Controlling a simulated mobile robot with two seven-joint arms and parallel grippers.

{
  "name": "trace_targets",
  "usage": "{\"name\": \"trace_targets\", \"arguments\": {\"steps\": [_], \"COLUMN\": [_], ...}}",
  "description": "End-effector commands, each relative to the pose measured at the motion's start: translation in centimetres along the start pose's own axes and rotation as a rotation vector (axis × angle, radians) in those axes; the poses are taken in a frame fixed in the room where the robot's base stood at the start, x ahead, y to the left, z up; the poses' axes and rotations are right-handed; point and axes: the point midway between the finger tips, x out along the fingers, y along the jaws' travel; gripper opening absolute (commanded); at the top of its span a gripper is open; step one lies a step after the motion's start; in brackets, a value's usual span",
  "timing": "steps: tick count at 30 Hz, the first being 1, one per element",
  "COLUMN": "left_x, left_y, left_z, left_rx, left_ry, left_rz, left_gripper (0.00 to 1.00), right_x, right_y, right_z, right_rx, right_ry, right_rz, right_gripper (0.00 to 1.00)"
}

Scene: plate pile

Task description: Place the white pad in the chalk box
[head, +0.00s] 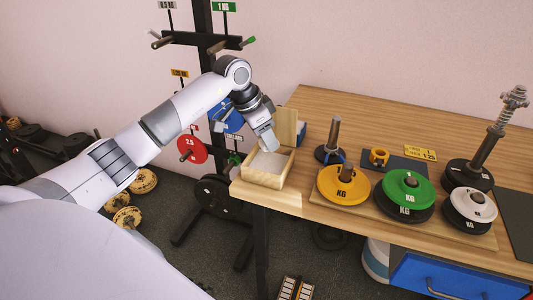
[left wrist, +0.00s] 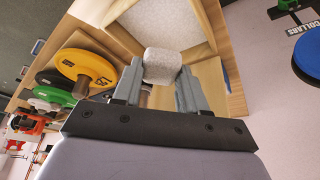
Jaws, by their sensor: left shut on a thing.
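The chalk box (head: 256,179) is an open wooden box at the table's front left corner, with a pale, whitish inside. Its raised lid stands at its back. My left gripper (head: 268,146) points down over the box. In the left wrist view the gripper (left wrist: 161,78) is shut on the white pad (left wrist: 162,63), a small speckled pale block between the fingertips. Beyond the pad, the inside of the chalk box (left wrist: 222,38) shows. In the head view the pad cannot be told apart from the fingers and the box's pale inside. My right gripper is not in view.
On the table right of the box stand a yellow plate (head: 344,188), a green plate (head: 410,187) on dark ones, and a white-topped stack (head: 472,205). Behind are a metal post (head: 333,135) and a tall spring-collared bar (head: 487,150). A plate rack (head: 205,75) stands left.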

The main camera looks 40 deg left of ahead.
Motion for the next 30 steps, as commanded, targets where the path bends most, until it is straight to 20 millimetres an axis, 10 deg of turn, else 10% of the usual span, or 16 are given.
{"name": "trace_targets", "arguments": {"steps": [26, 27, 30], "left_x": [5.6, 5.6, 5.6], "left_y": [0.0, 0.0, 0.0], "left_z": [2.3, 2.3, 2.3], "left_rx": [0.000, 0.000, 0.000], "left_ry": [0.000, 0.000, 0.000], "left_rz": [0.000, 0.000, 0.000], "left_gripper": [0.17, 0.45, 0.67], "right_x": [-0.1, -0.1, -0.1], "right_y": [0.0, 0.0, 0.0], "right_z": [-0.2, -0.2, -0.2], "right_rx": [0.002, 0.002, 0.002], "right_ry": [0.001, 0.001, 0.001], "right_rz": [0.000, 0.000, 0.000], "right_gripper": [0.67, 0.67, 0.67]}}
